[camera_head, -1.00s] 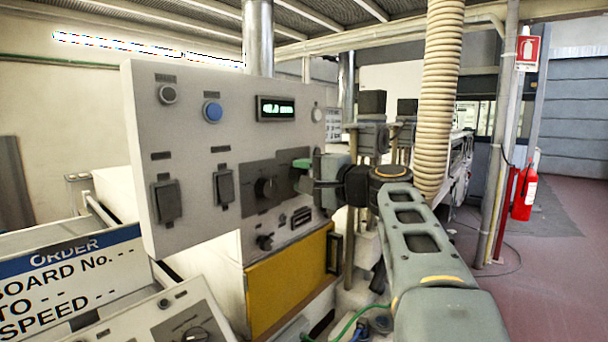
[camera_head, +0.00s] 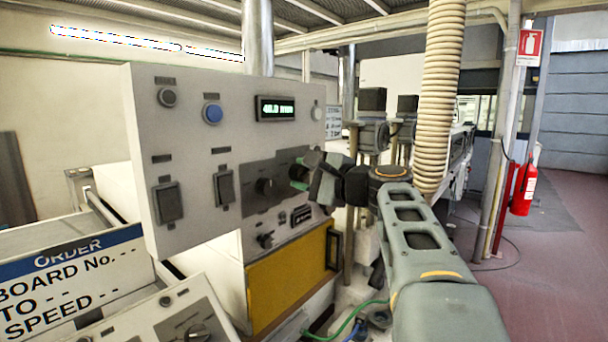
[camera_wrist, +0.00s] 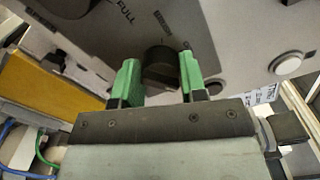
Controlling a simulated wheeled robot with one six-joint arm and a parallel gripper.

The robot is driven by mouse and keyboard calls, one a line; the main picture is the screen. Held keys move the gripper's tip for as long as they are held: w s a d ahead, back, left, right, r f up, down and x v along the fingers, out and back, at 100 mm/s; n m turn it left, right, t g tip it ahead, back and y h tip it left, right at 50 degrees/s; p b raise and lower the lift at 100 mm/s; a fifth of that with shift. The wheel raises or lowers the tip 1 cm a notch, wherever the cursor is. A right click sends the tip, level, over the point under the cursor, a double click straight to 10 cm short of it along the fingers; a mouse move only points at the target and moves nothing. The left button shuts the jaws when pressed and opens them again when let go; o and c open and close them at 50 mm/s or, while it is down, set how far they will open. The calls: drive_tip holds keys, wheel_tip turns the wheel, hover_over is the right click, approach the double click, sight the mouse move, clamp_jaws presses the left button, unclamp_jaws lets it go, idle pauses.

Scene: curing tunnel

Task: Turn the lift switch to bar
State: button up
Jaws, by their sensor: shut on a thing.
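A black rotary knob (camera_wrist: 160,72) on the grey control plate sits between the green fingertips of my gripper (camera_wrist: 158,60) in the wrist view. My gripper is shut on this knob, one finger on each side. Printed labels stand above the knob, too blurred and slanted to read, so the position it points at cannot be told. In the head view my gripper (camera_head: 300,178) is at the right part of the panel (camera_head: 150,90), turned aslant, and it mostly hides the knob.
Left of my gripper is another black knob (camera_head: 265,187); "FULL" is printed near it. A lit green display (camera_head: 275,108), a blue button (camera_head: 212,113) and two dark covers are on the panel. A yellow box (camera_head: 285,285) sits below. A ribbed hose (camera_head: 440,100) hangs behind my arm.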

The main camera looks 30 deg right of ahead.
drive_tip(key=shift+f, duration=0.1)
drive_tip(key=o, duration=0.9)
drive_tip(key=b+v, duration=0.2)
drive_tip(key=v, duration=1.1)
drive_tip(key=shift+s+d, duration=0.1)
drive_tip(key=shift+s, duration=0.3)
